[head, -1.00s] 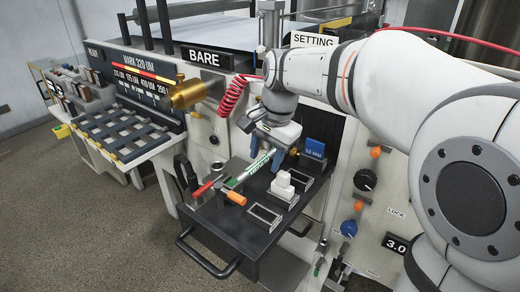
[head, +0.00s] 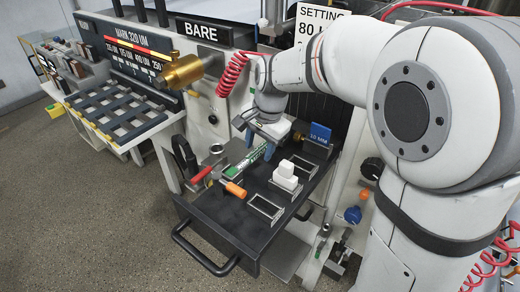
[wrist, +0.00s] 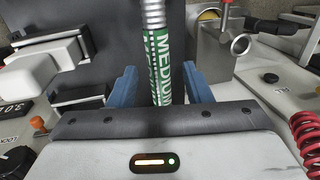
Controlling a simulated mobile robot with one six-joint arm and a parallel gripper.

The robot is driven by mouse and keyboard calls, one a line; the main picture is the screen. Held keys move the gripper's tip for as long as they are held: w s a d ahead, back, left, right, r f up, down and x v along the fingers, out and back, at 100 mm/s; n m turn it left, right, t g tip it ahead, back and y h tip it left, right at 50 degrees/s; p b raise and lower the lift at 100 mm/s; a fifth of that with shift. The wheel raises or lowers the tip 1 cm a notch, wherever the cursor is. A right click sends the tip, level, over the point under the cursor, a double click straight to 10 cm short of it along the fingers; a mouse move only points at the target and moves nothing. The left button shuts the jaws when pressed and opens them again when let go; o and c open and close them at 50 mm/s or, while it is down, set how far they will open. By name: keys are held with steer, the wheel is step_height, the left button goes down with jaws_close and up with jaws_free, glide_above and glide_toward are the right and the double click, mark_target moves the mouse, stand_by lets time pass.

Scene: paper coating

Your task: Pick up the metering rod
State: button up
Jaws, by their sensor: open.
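The metering rod (wrist: 155,55) has a green sleeve reading MEDIUM and a ridged metal end at the top of the wrist view. In the head view its green and white sleeve (head: 246,163) lies over the dark cart top, partly hidden by my gripper. My gripper (wrist: 160,86) is open, with one blue finger on each side of the rod and visible gaps to both. In the head view my gripper (head: 260,146) is low over the rod. Whether the rod touches a support beneath is hidden.
Red-handled (head: 201,173) and orange-handled (head: 236,190) tools lie near the rod. White blocks (head: 286,176), open metal frames (head: 265,207) and a blue 10 MM block (head: 319,133) stand to the right. The cart's front handle (head: 203,256) projects toward the floor.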

steer(key=shift+c, duration=0.4)
jaws_close()
